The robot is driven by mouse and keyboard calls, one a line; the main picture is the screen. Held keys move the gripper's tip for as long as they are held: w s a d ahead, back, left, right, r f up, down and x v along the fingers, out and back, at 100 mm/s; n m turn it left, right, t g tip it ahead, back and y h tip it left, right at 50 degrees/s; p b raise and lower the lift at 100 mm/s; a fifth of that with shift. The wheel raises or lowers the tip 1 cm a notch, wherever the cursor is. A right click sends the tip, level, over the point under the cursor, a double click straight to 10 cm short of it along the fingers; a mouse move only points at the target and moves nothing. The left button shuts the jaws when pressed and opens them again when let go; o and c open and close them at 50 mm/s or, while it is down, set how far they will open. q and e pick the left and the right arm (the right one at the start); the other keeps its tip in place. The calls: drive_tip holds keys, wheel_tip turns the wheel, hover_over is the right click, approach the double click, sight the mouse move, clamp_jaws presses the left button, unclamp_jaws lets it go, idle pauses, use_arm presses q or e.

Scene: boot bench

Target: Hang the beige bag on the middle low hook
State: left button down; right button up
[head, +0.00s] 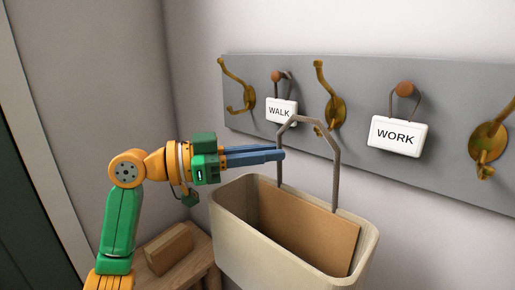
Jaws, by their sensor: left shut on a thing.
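The beige bag (236,232) is an open, stiff-sided bag with a grey-brown handle loop (336,170) standing up from it and a brown panel (305,228) inside. My left gripper (282,154) is shut on the left side of the handle, and the bag hangs upright below it. The middle brass hook (338,108) has a long upper prong and a short lower one. The handle's top right part overlaps the lower prong in the picture; I cannot tell whether they touch. My right gripper is not in view.
A grey board (300,72) on the wall also carries a left brass hook (248,98), a right brass hook (489,140), and WALK (282,111) and WORK (396,136) signs hanging on wooden knobs. A wooden bench (200,262) with a brown block (168,249) stands lower left.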

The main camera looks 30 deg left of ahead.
use_arm(q)
drive_tip(key=w+f+p, duration=0.1)
drive_tip(key=w+f, duration=0.1)
drive_tip(key=w, duration=0.3)
drive_tip(key=shift+w+d+f, duration=0.2)
drive_tip(key=shift+w+d, duration=0.15)
drive_tip(key=shift+d, duration=0.05)
idle(0.8)
drive_tip(key=c, duration=0.8)
unclamp_jaws()
drive_tip(key=shift+c, duration=0.2)
drive_tip(key=b+v, duration=0.4)
drive_tip(key=v, duration=0.3)
